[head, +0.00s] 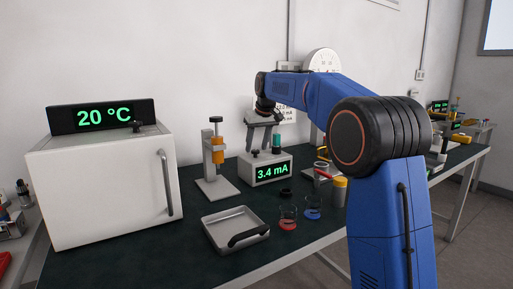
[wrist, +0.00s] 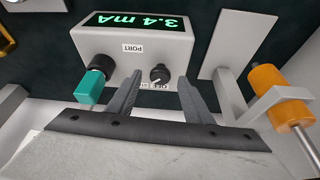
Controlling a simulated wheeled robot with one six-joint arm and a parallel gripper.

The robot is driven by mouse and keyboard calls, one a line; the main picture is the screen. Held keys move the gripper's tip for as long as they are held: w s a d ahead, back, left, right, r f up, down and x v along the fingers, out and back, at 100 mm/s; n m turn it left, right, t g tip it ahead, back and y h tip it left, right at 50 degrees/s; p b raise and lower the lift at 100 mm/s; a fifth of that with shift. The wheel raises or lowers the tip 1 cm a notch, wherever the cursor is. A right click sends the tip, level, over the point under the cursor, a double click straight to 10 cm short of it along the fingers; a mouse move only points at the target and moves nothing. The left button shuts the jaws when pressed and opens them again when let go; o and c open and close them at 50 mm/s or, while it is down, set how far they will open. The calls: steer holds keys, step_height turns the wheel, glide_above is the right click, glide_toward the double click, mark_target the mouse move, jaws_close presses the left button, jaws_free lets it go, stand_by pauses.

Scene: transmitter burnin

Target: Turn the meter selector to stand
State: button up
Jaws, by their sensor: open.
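The meter (head: 265,170) is a grey box on the dark bench with a green display reading 3.4 mA; it also shows upside down in the wrist view (wrist: 110,48). Which position the knob points to is unclear. My gripper (wrist: 160,80) is open, its two dark fingers on either side of the knob; contact cannot be told. In the head view my gripper (head: 262,124) is above the meter.
A teal cylinder with a black part (wrist: 91,85) stands beside the knob, close to one finger. A stand with an orange cylinder (head: 215,155) is left of the meter. A metal tray (head: 219,219), small dishes and a white oven (head: 105,190) share the bench.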

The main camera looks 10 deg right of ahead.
steer(key=v, duration=1.6)
steer(key=shift+s, duration=0.2)
steer(key=s+d+f, duration=0.1)
steer(key=s+f, duration=0.2)
steer(key=s, duration=0.5)
steer(key=s+d+f+m, duration=0.1)
steer(key=s+f, duration=0.3)
steer(key=s, duration=0.4)
steer(key=s+d+f, duration=0.1)
steer(key=s+f, duration=0.2)
steer(key=s, duration=0.6)
steer(key=s+d+f+m+h, duration=0.1)
steer(key=s+d+f, duration=0.1)
steer(key=s+f, duration=2.2)
steer(key=shift+f+m+t, duration=0.3)
steer(key=shift+f, duration=0.2)
